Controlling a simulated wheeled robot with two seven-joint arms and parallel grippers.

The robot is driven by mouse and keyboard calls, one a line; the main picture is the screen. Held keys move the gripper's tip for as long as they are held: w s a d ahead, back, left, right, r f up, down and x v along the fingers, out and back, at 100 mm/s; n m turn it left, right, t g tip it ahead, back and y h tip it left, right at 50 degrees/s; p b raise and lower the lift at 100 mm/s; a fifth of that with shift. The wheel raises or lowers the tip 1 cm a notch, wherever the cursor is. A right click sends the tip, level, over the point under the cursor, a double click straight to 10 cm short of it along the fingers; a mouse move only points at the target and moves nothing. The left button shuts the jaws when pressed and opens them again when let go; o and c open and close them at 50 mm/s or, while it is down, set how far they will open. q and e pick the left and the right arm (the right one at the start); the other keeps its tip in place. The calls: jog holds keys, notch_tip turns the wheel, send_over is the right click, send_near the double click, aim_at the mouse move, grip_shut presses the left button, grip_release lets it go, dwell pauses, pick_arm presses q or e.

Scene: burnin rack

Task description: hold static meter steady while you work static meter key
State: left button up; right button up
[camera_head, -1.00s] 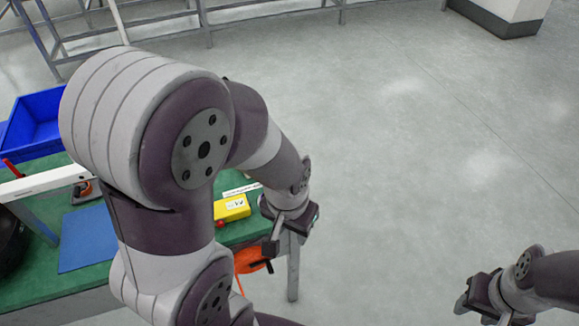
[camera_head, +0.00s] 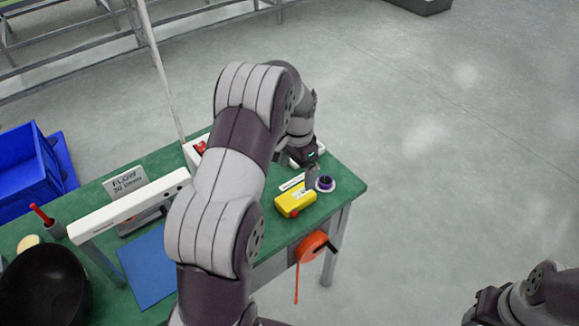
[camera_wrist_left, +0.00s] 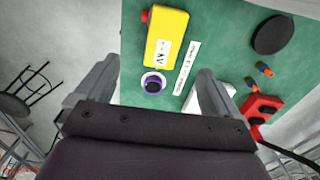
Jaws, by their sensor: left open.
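The static meter (camera_head: 295,199) is a yellow box with a pale label, lying on the green table near its right end. Its red key (camera_head: 294,213) sticks out at the near end. The left wrist view shows the yellow meter (camera_wrist_left: 166,40) and the red key (camera_wrist_left: 145,16) at its upper left corner. My left gripper (camera_head: 309,176) is above the table, just beyond the meter. Its fingers (camera_wrist_left: 158,70) are spread and empty, apart from the meter. My right gripper (camera_head: 474,308) is at the lower right, off the table, its fingers partly out of frame.
A purple-and-white roll (camera_head: 325,184) stands close to the meter, beside a white label strip (camera_head: 291,182). An orange reel (camera_head: 311,247) hangs at the table's front edge. A blue mat (camera_head: 145,268), black bowl (camera_head: 45,290) and blue bin (camera_head: 25,170) are left. Floor is clear right.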

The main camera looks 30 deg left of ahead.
aim_at(296, 196)
pick_arm(q)
jog(key=f, duration=0.4)
jog(key=f+p, duration=0.1)
jog(key=f, duration=0.7)
jog(key=shift+w+a+f, duration=0.3)
jog(key=shift+f, duration=0.1)
pick_arm(e)
jog(key=shift+s+d+r, duration=0.1)
jog(key=shift+r, duration=0.7)
pick_arm(q)
jog(key=c, duration=1.1)
pick_arm(e)
grip_shut()
